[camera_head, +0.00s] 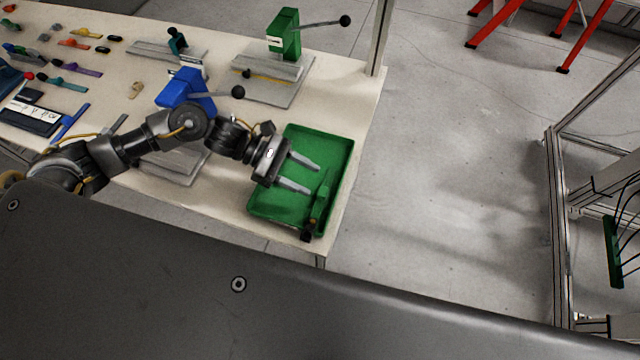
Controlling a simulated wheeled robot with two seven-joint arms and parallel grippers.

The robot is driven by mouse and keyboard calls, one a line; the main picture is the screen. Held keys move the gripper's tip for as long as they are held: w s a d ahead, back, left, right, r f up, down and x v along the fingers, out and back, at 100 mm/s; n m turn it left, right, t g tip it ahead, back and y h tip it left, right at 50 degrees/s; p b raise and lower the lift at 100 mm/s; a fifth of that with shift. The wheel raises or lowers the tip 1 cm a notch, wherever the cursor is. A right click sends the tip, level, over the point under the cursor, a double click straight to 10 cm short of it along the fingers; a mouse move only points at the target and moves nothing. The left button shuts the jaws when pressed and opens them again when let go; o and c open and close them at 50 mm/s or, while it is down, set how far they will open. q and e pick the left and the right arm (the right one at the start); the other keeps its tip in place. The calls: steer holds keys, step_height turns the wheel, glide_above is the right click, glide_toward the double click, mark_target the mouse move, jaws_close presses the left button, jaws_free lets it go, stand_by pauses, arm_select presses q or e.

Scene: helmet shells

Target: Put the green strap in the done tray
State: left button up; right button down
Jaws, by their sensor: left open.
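The green tray (340,158) lies at the right end of the white table. A green strap (319,203) with a dark end rests in the tray, along its lower right side. My left gripper (315,178) is open above the tray, with two light fingers apart and nothing between them. Its lower fingertip is close to the strap; I cannot tell whether they touch. My right gripper is not in view.
A blue press (185,92) and a green press (286,36) with ball-ended levers stand behind my left arm. Several coloured straps and small parts (72,64) lie at the table's left. Right of the table (362,100) is open floor.

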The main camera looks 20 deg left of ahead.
arm_select(q)
steer(key=b+v, duration=0.1)
steer(key=v, duration=0.4)
steer(key=shift+a+f, duration=0.1)
steer(key=shift+a, duration=0.05)
steer(key=shift+b+v, duration=0.4)
steer(key=shift+v, duration=0.5)
